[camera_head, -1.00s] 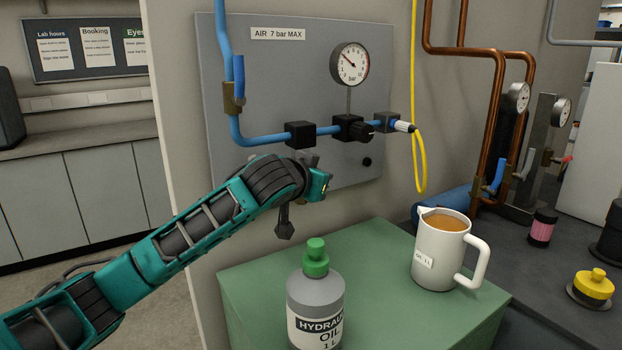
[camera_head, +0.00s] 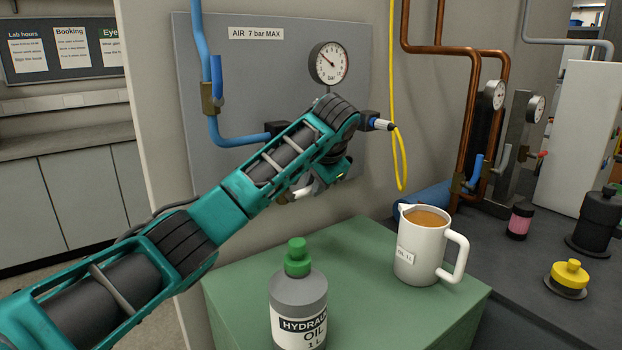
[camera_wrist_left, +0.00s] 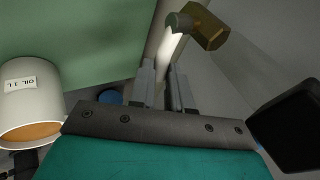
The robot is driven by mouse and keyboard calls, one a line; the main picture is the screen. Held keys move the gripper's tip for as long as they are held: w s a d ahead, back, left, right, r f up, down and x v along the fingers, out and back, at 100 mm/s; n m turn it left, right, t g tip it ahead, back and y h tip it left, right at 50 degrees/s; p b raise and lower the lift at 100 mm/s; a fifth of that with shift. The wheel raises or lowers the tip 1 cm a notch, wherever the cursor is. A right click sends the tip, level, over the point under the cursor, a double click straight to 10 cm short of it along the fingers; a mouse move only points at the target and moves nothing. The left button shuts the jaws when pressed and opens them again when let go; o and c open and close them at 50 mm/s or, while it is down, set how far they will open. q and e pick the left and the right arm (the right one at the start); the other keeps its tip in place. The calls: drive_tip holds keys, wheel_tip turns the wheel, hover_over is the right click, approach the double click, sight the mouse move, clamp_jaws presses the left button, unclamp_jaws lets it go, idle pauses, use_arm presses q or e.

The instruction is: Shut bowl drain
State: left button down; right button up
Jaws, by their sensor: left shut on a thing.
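My left arm reaches in from the left in the head view, and my left gripper (camera_head: 302,190) is low in front of the grey air panel (camera_head: 230,170). In the left wrist view, its two fingers (camera_wrist_left: 162,70) are shut on a pale drain lever (camera_wrist_left: 171,45). The lever runs up to a dark round end beside a brass block (camera_wrist_left: 207,26). My forearm and wrist hide the middle of the air line in the head view, including the fittings below the gauge (camera_head: 328,63). My right gripper is not in view.
A green-topped cabinet (camera_head: 345,262) stands below, with a green-capped oil bottle (camera_head: 298,300) and a white jug (camera_head: 420,250) of brown liquid. A blue supply valve handle (camera_head: 216,76) is at left. Copper pipes (camera_head: 470,110) and a dark bench (camera_head: 530,265) are at right.

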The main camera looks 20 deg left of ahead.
use_arm(q)
drive_tip(key=shift+w+d+f+m+g+y, duration=0.1)
drive_tip(key=shift+w+f+m+g+y, duration=0.1)
drive_tip(key=shift+f+g+y, duration=0.25)
drive_tip(key=shift+w+d+f+m+g+y, duration=0.1)
drive_tip(key=shift+f+m+g+y, duration=0.1)
drive_tip(key=shift+g, duration=0.35)
drive_tip(key=c, duration=1.1)
unclamp_jaws()
drive_tip(key=v, duration=1.2)
drive_tip(key=shift+d+r, duration=0.15)
drive_tip(key=shift+r, duration=0.25)
